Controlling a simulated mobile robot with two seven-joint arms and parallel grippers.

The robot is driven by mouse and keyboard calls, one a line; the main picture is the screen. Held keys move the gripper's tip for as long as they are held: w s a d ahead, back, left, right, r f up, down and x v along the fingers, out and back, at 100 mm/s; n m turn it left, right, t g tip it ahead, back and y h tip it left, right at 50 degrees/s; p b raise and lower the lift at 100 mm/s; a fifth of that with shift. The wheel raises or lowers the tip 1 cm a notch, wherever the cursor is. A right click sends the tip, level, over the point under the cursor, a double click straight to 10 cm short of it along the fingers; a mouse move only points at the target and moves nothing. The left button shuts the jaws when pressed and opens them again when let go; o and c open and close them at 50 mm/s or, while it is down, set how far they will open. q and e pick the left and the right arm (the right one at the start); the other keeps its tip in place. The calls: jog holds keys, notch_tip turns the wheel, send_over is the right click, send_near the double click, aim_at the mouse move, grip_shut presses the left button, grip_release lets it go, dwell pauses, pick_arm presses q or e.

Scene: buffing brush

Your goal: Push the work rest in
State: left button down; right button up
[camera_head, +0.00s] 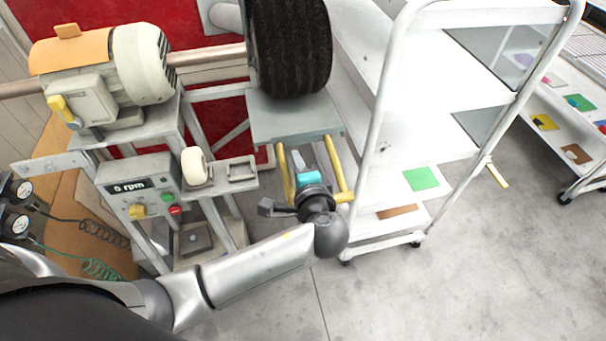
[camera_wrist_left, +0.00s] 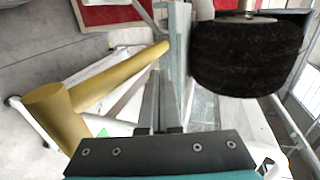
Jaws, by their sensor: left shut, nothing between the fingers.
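The work rest (camera_head: 295,125) is a grey plate under the dark round brush (camera_head: 289,45). Two yellow bars (camera_head: 340,170) run from it toward me, with a yellow cross handle at their near end, partly hidden by my wrist. My left gripper (camera_head: 299,152) is shut and empty, between the yellow bars, with its fingers toward the plate's near edge. In the left wrist view the shut fingers (camera_wrist_left: 155,102) point at the grey plate edge (camera_wrist_left: 178,50), with a yellow bar (camera_wrist_left: 120,75) to the left. I cannot tell whether the fingertips touch the plate. My right gripper is out of view.
A control box (camera_head: 138,188) reading 0 rpm, with a red button, stands left of the rest. The motor (camera_head: 110,70) is behind it. A white shelf cart (camera_head: 455,90) stands close on the right. The floor (camera_head: 470,270) at the front right is clear.

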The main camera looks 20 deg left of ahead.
aim_at(282, 109)
pick_arm(q)
jog(key=shift+w+a+r, duration=0.1)
jog(key=shift+w+a, duration=0.6)
jog(key=shift+w, duration=0.35)
jog(key=shift+w+a, duration=0.2)
jog(key=shift+w, duration=0.2)
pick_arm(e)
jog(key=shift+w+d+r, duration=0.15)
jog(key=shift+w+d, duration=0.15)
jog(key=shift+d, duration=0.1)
pick_arm(q)
jog(key=w+a+b, duration=0.1)
jog(key=w+a, duration=0.1)
jog(key=w, duration=0.1)
jog(key=w+a+b, duration=0.1)
jog(key=w+a, duration=0.1)
jog(key=w, duration=0.2)
jog(key=w+a+b, duration=0.1)
jog(key=w+a, duration=0.2)
jog(key=shift+w, duration=0.2)
jog(key=shift+w+a, duration=0.25)
jog(key=shift+w, duration=0.05)
jog(key=shift+r, duration=0.15)
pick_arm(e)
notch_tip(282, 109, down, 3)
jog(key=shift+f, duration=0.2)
pick_arm(q)
jog(key=shift+a, duration=0.1)
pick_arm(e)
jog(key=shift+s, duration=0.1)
